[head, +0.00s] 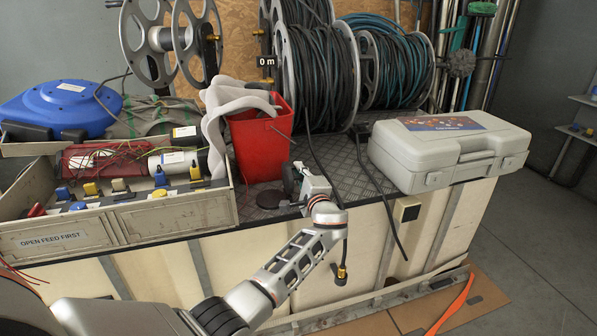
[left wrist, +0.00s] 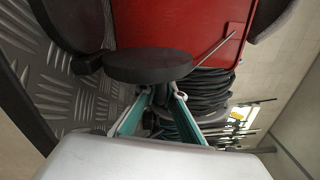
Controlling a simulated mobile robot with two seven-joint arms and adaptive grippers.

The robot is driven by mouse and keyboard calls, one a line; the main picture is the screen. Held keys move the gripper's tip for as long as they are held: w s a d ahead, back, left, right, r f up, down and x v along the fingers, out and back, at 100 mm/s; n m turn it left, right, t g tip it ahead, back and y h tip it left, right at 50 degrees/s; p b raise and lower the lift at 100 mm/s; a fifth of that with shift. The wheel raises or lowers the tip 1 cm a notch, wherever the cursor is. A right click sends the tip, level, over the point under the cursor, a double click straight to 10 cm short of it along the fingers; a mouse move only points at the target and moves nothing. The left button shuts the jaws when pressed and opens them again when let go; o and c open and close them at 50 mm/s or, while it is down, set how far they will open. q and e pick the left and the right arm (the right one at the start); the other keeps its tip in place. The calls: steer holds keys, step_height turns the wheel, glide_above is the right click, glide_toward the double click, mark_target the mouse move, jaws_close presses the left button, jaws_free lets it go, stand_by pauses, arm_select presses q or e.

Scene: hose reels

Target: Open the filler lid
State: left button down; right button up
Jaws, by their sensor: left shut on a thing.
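The filler lid (head: 290,180) is a dark round disc standing roughly upright on the tank's checker-plate top, in front of the red bucket. A dark, flat round filler mouth (head: 271,198) lies just left of its foot. In the left wrist view the lid (left wrist: 148,66) shows large and tilted, with a dark part (left wrist: 90,62) at the deck side. My left gripper (head: 303,177) is at the lid from the right. Its teal fingers (left wrist: 163,95) are shut at the lid's edge; the exact contact is partly hidden. My right gripper is not in view.
The red bucket (head: 259,140) with pale gloves stands close behind the lid. A grey case (head: 447,150) lies to the right, the hose reels (head: 316,80) behind. A dark hose hangs over the front edge.

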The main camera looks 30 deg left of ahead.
arm_select(q)
steer(key=shift+r, duration=0.15)
steer(key=c, duration=2.2)
jaws_free()
steer(key=shift+o, duration=0.2)
steer(key=shift+s+d, duration=0.1)
steer(key=v, duration=1.1)
steer(key=shift+s+d, duration=0.25)
